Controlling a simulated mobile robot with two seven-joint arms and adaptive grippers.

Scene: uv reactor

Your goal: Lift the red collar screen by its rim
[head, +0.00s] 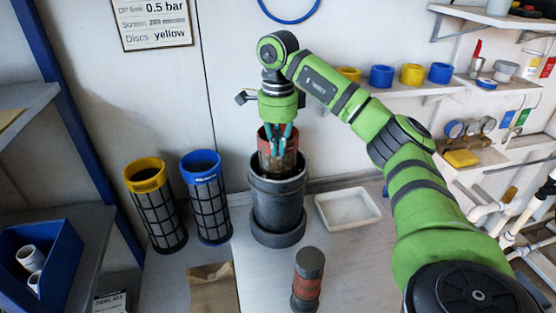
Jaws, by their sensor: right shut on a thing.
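The red collar screen (264,144) stands upright in the mouth of a dark grey cylindrical housing (277,205). Its red rim and part of its brownish body show above the housing; its lower part is hidden inside. My right gripper (279,147) comes down from above and is shut on the screen's rim, with its teal fingers at the near side. My left gripper is not in view.
A yellow-collared screen (158,210) and a blue-collared screen (208,200) stand left of the housing. A white tray (348,208) lies to its right. A dark cylinder with a red band (307,285) stands in front. A brown paper bag (212,288) lies front left.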

